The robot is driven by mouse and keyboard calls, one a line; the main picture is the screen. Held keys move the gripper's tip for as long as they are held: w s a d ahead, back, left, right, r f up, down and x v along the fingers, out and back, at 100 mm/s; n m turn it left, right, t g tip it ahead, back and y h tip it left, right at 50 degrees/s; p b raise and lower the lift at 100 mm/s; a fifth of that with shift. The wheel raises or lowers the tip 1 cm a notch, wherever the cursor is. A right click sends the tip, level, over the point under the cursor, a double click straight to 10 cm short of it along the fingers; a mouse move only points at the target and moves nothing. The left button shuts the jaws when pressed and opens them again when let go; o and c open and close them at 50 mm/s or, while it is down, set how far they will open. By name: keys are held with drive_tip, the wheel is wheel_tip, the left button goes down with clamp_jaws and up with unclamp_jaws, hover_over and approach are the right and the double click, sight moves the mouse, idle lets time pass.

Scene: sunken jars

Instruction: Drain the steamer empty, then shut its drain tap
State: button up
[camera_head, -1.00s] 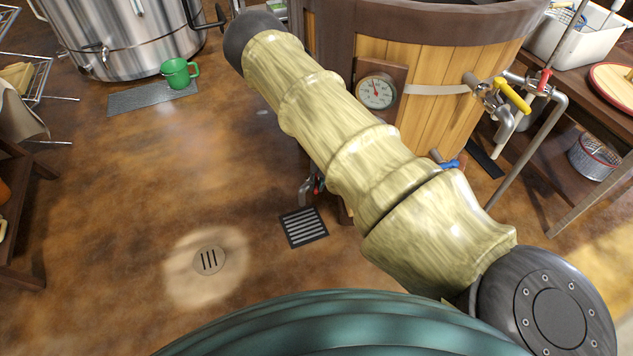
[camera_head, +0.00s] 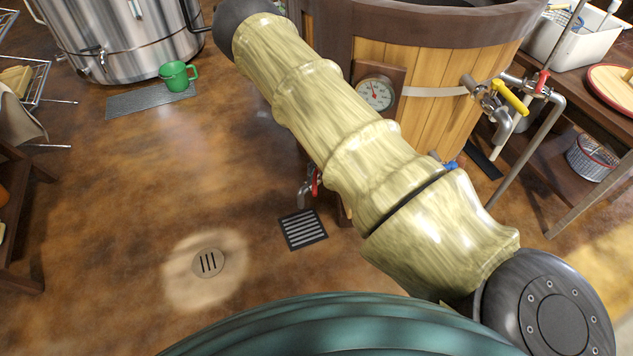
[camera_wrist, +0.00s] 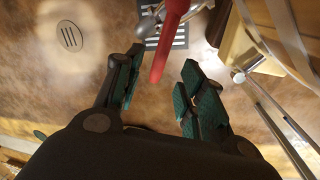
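The steamer looks to be the wooden-staved tub (camera_head: 425,115) with a dark rim and a round dial gauge (camera_head: 375,94). Low at its left side is a drain tap with a grey spout (camera_head: 304,193) and a red lever (camera_head: 316,182), above a floor grate. My arm hides part of the tub and my gripper in the head view. In the wrist view, my gripper (camera_wrist: 163,62) is open. Its green-padded fingers are apart on either side of the red lever (camera_wrist: 169,45), and contact cannot be told. No outflow is clearly visible, and the water level is hidden.
A black floor grate (camera_head: 303,229) and a round drain (camera_head: 208,262) lie in open brown floor. A steel pot (camera_head: 120,35) and green mug (camera_head: 178,75) are at the back left. A yellow-handled tap (camera_head: 511,97) and pipes stand right of the tub, beside a shelf table.

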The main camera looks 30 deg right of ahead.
drive_tip(key=shift+s+d+r, duration=0.1)
drive_tip(key=shift+r, duration=0.55)
drive_tip(key=shift+s+d+r, duration=0.1)
drive_tip(key=shift+r, duration=0.55)
